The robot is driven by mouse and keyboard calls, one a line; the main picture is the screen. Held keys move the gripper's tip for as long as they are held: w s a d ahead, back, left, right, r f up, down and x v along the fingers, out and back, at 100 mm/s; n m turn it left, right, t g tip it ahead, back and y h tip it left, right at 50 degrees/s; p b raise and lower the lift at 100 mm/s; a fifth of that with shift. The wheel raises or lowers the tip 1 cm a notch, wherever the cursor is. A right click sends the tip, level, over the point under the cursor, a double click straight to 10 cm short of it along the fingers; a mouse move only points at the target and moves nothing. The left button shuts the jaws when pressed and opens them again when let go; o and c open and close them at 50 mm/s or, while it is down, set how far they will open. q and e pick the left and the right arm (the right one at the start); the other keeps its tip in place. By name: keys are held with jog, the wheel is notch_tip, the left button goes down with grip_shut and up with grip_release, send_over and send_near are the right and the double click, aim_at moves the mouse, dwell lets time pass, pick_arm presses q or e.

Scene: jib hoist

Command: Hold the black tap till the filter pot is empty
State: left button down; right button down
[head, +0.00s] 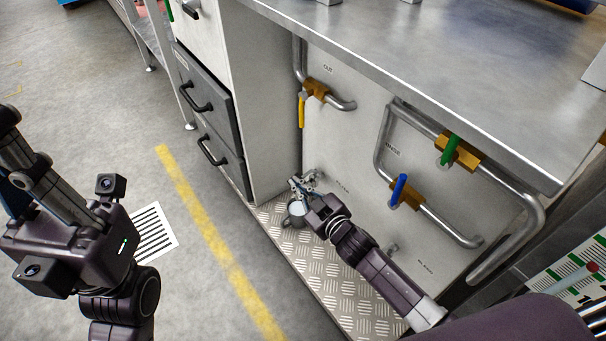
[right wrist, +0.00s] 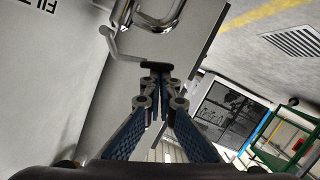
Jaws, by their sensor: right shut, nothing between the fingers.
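The black tap (right wrist: 157,65) shows in the right wrist view as a dark bar just ahead of my fingertips, below a bent metal pipe. My right gripper (head: 304,188) is at the low outlet marked FILTER, and its fingers are shut with nothing between them. They also show in the right wrist view (right wrist: 160,82), close to the tap; I cannot tell if they touch it. A small grey pot (head: 288,221) with a pale inside stands under the outlet, partly hidden by the gripper; its level cannot be read. My left gripper (head: 24,160) is at the left edge, partly cut off.
The yellow (head: 302,111), green (head: 449,150) and blue (head: 399,190) valve handles are on the pipework right of the drawers (head: 206,106). A steel worktop (head: 420,62) overhangs the panel. The tread plate (head: 322,287) is narrow. The floor on the left is clear.

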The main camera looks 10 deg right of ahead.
jog(key=v, duration=0.7)
jog(key=shift+s, duration=0.25)
jog(key=shift+r, duration=0.15)
dwell(0.4)
